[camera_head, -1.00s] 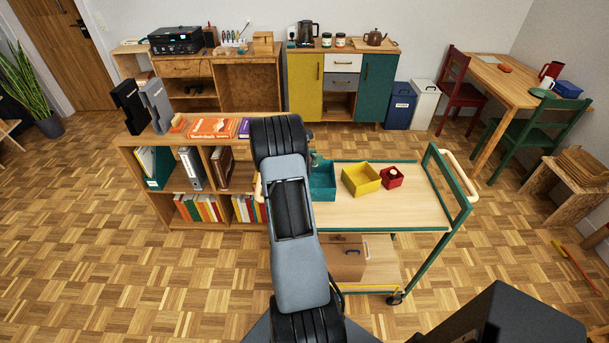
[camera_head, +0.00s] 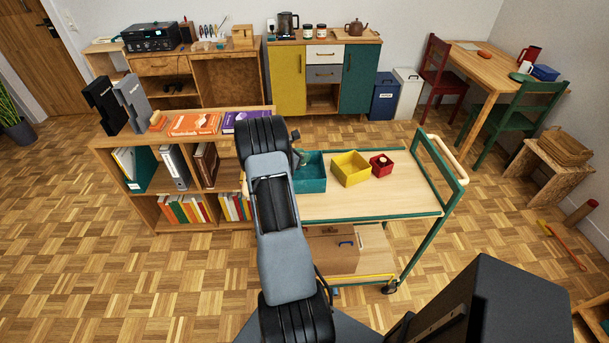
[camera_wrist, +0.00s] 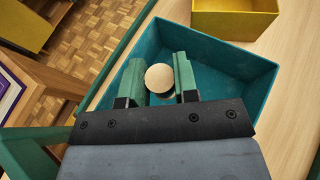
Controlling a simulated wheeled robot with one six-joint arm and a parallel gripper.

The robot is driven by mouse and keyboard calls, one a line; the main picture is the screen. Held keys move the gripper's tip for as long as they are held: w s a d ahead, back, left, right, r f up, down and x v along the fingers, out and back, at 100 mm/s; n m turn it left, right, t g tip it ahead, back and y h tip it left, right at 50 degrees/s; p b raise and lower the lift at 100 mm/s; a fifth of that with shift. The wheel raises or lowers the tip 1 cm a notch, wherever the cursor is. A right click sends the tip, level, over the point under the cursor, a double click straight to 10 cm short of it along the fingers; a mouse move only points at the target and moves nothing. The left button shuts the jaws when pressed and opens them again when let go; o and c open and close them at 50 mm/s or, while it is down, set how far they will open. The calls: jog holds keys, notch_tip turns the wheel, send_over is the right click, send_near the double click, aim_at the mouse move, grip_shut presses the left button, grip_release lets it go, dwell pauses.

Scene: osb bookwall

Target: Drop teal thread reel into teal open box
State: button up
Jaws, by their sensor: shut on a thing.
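The teal open box (camera_head: 313,186) stands on the cart's top shelf, just right of my arm in the head view. It also shows in the wrist view (camera_wrist: 232,88), below my fingers. My gripper (camera_wrist: 160,80) has its two green fingers on either side of a round, pale wooden end, which I take as the thread reel (camera_wrist: 159,77). The teal thread itself is hidden. The reel is held upright over the box's opening; its height above the floor of the box is hard to tell. In the head view, my arm mostly hides my gripper (camera_head: 299,157).
A yellow open box (camera_head: 351,176) and a small red box (camera_head: 381,171) stand right of the teal box. The cart (camera_head: 400,203) has bare shelf space in front and at right. A low bookshelf (camera_head: 150,143) adjoins at left, with books on top.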

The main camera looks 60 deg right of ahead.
jog(key=o, duration=1)
notch_tip(320, 180, up, 3)
jog(key=shift+r, duration=0.1)
jog(key=shift+s+a+r+b, duration=0.3)
jog(key=shift+s+a+r, duration=1.05)
jog(key=shift+a+r, duration=0.45)
jog(key=shift+s+a+r+b, duration=0.35)
jog(key=shift+s+a+r, duration=1.1)
jog(key=shift+a, duration=0.6)
jog(key=shift+s+a+r+b, duration=0.3)
jog(key=shift+s+a+r, duration=1)
jog(key=shift+a+r, duration=0.5)
jog(key=shift+a+f, duration=0.1)
jog(key=shift+f, duration=0.05)
